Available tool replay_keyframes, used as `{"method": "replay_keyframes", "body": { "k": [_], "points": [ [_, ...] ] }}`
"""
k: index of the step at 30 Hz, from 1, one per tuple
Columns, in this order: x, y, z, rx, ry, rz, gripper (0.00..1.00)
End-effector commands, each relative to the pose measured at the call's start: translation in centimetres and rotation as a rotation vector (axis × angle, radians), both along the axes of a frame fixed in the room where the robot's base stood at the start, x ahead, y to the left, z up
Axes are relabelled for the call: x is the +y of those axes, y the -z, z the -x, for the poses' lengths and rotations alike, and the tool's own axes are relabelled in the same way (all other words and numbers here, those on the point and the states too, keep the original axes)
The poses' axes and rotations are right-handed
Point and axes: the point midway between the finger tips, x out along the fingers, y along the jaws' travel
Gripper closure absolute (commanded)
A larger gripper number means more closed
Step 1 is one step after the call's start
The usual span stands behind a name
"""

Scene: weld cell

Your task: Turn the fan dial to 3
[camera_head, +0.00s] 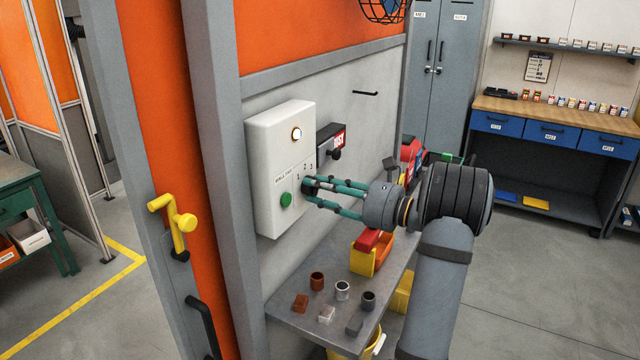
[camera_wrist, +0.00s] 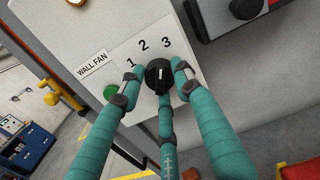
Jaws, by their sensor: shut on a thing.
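The white wall fan box (camera_head: 265,150) is fixed to the grey wall panel. It has a lit round lamp (camera_head: 296,133) and a green button (camera_head: 286,199). The black fan dial (camera_wrist: 158,75) is low on the box's face, below the printed 1, 2 and 3 (camera_wrist: 166,43). Its white pointer line stands nearly upright in the wrist view; I cannot tell exactly which number it marks. My gripper's teal fingers (camera_head: 311,190) reach the box from the right and are shut around the dial. The fingers hide part of the dial in the body camera view.
A dark box with a red label (camera_head: 331,143) and a black knob is right of the fan box. Below, a grey shelf (camera_head: 290,318) holds small cups and blocks, with a yellow and red bin (camera_head: 371,254). A yellow handle (camera_head: 180,222) projects at left.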

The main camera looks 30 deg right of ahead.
Motion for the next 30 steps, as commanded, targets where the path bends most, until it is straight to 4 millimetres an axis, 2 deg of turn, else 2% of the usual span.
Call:
{"method": "replay_keyframes", "body": {
  "k": [12,30],
  "points": [
    [0.01,-0.08,-0.02,0.118,0.0,-0.174,0.93],
    [0.01,0.03,-0.01,0.138,0.0,-0.205,0.93]
  ]
}}
